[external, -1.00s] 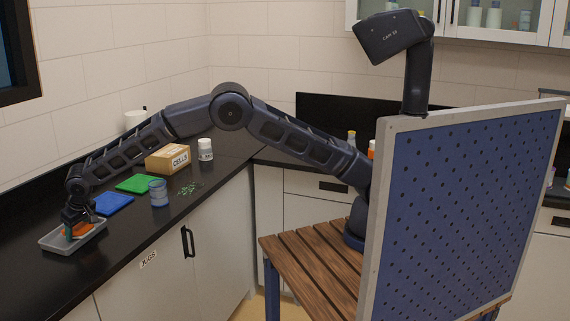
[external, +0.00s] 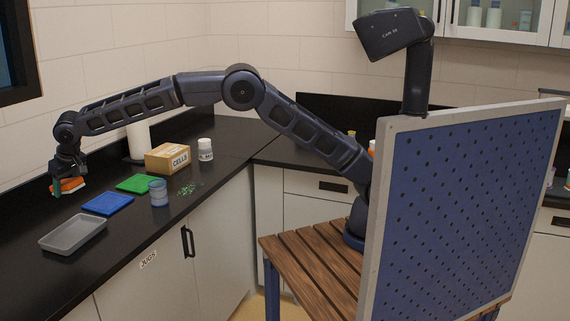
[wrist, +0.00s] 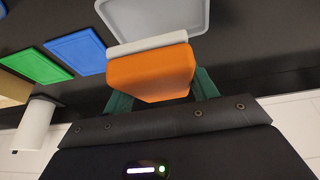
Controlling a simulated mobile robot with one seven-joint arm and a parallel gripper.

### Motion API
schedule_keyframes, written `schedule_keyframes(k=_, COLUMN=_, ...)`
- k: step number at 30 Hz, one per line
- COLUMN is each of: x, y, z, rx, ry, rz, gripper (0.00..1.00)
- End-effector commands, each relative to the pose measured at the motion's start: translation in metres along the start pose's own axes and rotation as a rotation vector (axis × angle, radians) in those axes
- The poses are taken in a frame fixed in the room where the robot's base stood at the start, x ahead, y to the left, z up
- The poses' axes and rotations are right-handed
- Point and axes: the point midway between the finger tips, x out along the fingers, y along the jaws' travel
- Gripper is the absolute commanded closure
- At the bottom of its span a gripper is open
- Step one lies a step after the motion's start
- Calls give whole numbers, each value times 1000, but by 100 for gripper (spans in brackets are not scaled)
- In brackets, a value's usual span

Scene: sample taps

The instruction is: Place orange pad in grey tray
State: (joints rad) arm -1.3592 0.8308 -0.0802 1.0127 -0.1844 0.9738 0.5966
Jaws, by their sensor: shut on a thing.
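The orange pad (external: 72,184) has a pale grey layer along one face, clearest in the wrist view (wrist: 150,75). My gripper (external: 66,186) is shut on the pad, with its green fingers on either side of it. It holds the pad in the air near the wall, behind the grey tray in the external view. The grey tray (external: 75,234) lies empty on the black counter near its front edge. Part of the tray shows beyond the pad in the wrist view (wrist: 155,18), apart from the pad.
A blue pad (external: 108,204) and a green pad (external: 137,183) lie right of the tray. A blue jar (external: 158,194), green bits (external: 188,188), a CELLS box (external: 167,158), a white bottle (external: 205,149) and a white roll (external: 138,141) stand or lie further right.

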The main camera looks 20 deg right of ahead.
Motion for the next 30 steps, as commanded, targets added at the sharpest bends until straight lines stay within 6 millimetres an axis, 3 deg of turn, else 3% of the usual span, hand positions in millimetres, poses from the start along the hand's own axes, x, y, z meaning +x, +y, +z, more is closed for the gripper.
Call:
schedule_keyframes(k=3, x=-18, y=0, z=-8, rx=0, ry=1, rz=-1, gripper=69)
schedule_keyframes(k=10, x=-34, y=2, z=-16, rx=-19, ry=12, rz=-16, gripper=69)
schedule_keyframes(k=26, x=-35, y=2, z=-41, rx=-309, ry=256, rz=-209, gripper=69)
schedule_keyframes(k=30, x=-23, y=1, z=-37, rx=-325, ry=270, rz=-215, gripper=69)
